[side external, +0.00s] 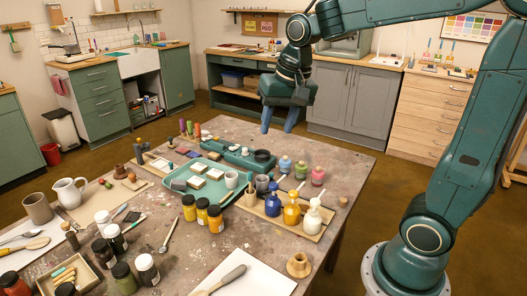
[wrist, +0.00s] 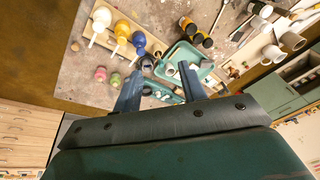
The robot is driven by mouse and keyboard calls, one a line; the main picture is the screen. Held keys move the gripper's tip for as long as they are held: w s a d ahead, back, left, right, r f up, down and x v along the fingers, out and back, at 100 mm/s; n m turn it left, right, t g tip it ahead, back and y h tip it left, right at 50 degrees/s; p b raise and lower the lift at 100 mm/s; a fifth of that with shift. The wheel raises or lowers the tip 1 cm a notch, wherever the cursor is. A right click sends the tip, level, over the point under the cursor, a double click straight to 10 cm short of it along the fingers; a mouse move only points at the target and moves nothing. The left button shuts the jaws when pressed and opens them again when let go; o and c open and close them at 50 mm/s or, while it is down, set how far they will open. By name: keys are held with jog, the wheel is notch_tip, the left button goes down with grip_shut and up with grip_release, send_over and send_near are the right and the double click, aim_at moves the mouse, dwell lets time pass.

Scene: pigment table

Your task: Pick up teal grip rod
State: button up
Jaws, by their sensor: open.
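A few small upright coloured pegs (side external: 189,128) stand near the far left edge of the table in the side view. One of them looks greenish, but they are too small to tell whether it is the teal grip rod. I cannot make out the rod for sure in the wrist view either. My gripper (side external: 279,124) is above the far edge of the table, pointing down, with its two blue fingers apart and nothing between them. In the wrist view the fingers (wrist: 160,78) reach toward the tabletop, with small items beyond them.
A teal tray (side external: 222,200) with pale blocks and a cup lies mid-table. A teal box (side external: 215,147) is behind it. Bottles of blue, yellow and white (side external: 291,208) stand on a wooden board to the right. Jars, jugs and brushes crowd the left and front. The table's right corner is bare.

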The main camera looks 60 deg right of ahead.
jog(key=w+d+f+m+g, duration=0.2)
jog(key=w+d+f+m, duration=0.35)
jog(key=w, duration=0.45)
jog(key=m+g, duration=0.1)
jog(key=m, duration=0.2)
send_over(250, 181)
notch_tip(250, 181, down, 9)
jog(key=shift+w+d+f, duration=0.1)
jog(key=shift+d+f, duration=0.05)
jog(key=shift+f, duration=2.15)
jog(key=shift+w+d+f, duration=0.1)
jog(key=shift+f, duration=2.15)
jog(key=shift+d+f, duration=0.1)
jog(key=shift+f, duration=2.45)
grip_shut()
